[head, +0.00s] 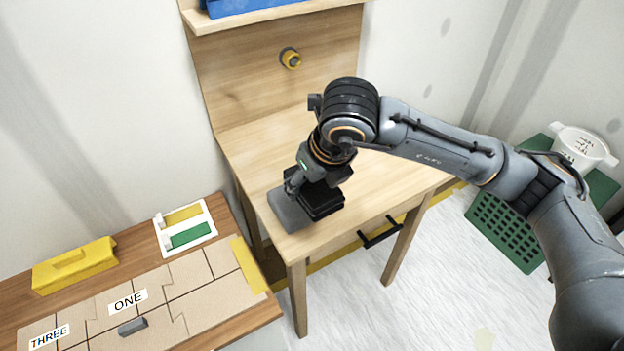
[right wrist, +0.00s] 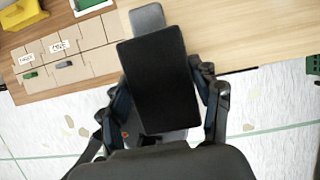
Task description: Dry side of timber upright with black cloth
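A black folded, block-like thing (head: 322,203), which looks like the cloth, lies at the near left corner of the wooden table. It also shows in the right wrist view (right wrist: 155,85), over a grey flat piece (right wrist: 148,18). My right gripper (head: 308,182) is over it, with one finger on each side, close to its edges; whether they squeeze it is unclear. The grey piece (head: 288,211) shows left of the black thing in the head view. An upright timber back panel (head: 240,85) stands behind the tabletop, and a front leg (head: 298,298) is below. My left gripper is out of view.
The tabletop (head: 275,150) is otherwise bare. A low bench at left holds a yellow box (head: 75,266), a white tray (head: 209,214) and labelled tiles (head: 195,308). A white tub (head: 580,147) and green crate (head: 505,237) stand right.

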